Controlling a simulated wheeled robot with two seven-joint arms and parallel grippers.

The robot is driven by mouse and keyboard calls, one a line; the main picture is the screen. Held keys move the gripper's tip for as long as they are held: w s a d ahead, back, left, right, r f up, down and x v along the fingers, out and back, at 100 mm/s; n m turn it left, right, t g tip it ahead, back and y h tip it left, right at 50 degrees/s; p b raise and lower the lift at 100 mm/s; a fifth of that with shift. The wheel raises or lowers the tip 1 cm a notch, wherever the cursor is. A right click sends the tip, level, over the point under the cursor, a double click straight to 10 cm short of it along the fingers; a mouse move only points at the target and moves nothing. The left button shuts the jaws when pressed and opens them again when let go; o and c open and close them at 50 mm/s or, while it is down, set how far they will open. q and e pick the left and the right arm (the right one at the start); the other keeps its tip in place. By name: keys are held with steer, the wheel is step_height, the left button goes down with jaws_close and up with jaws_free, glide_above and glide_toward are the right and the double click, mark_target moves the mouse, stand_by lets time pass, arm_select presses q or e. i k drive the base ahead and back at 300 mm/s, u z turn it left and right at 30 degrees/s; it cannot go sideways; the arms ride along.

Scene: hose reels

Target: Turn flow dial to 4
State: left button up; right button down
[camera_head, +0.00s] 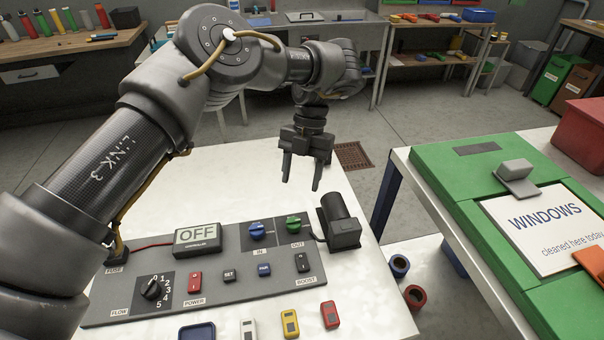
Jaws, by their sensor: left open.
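The flow dial (153,290) is a black round knob at the left end of a grey control panel (232,273). Numbers are printed around its right side, with 5 at the bottom; its exact setting is too small to tell. The label FLOW is below it. My left gripper (302,185) is open and empty, its fingers pointing down above the white table, behind the panel and to the right of the dial. The dial is not covered by my arm. My right gripper is not in view.
A display reading OFF (198,238) stands behind the dial. Blue (257,231) and green (293,224) knobs, several buttons and a black cylindrical device (339,221) are on the right. Coloured tags lie in front. The white table (352,180) is clear behind the panel.

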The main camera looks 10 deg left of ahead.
mark_target(150, 289)
steer(key=k, duration=1.5)
